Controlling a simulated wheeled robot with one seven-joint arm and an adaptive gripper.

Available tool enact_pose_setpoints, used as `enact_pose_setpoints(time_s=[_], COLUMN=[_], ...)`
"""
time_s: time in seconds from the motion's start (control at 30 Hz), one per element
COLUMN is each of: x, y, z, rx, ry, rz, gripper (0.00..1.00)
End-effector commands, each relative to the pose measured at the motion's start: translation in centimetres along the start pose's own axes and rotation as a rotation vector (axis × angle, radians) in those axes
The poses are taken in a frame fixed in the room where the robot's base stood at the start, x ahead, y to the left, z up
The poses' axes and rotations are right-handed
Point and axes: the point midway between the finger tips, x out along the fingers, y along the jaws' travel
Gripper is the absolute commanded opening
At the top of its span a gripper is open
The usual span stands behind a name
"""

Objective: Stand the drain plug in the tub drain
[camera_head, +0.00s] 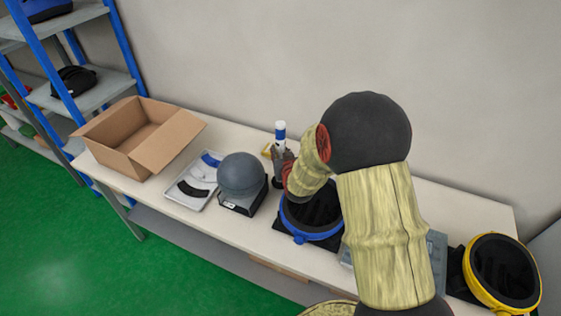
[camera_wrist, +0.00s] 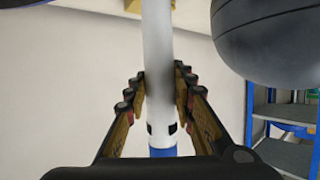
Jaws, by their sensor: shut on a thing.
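A slim white tube with a blue band (camera_head: 280,131), which I take for the drain plug, stands roughly upright above the table. My gripper (camera_head: 281,158) is shut around it. In the wrist view the white tube (camera_wrist: 157,45) runs between the two fingers of my gripper (camera_wrist: 161,95), with its blue part (camera_wrist: 163,152) at the lower edge. I cannot pick out the tub drain for certain. A dark round opening with a blue rim (camera_head: 299,235) sits just right of my gripper, partly hidden by my arm. A similar one with a yellow rim (camera_head: 528,298) is at the far right.
A grey ball on a black base (camera_head: 240,175) stands close left of my gripper; the ball (camera_wrist: 280,45) fills the wrist view's upper right. A tray (camera_head: 192,202) with dark curved pieces and an open cardboard box (camera_head: 118,125) lie further left. A yellow piece (camera_head: 266,151) is behind my gripper.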

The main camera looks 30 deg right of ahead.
Motion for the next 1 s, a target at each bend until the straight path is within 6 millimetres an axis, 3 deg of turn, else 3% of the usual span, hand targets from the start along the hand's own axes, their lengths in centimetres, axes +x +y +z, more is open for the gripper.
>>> enact_pose_setpoints(time_s=[0.3,0.67,0.7,1.0], x=[1.4,1.5,1.5,1.5], y=[0.0,0.0,0.0,0.0], z=[3.2,3.5,3.7,3.6], rx=[0.0,0.0,0.0,0.0], ry=[0.002,0.003,0.0,0.0], rz=[0.0,0.0,0.0,0.0], gripper=[0.0,0.0,0.26,0.43])
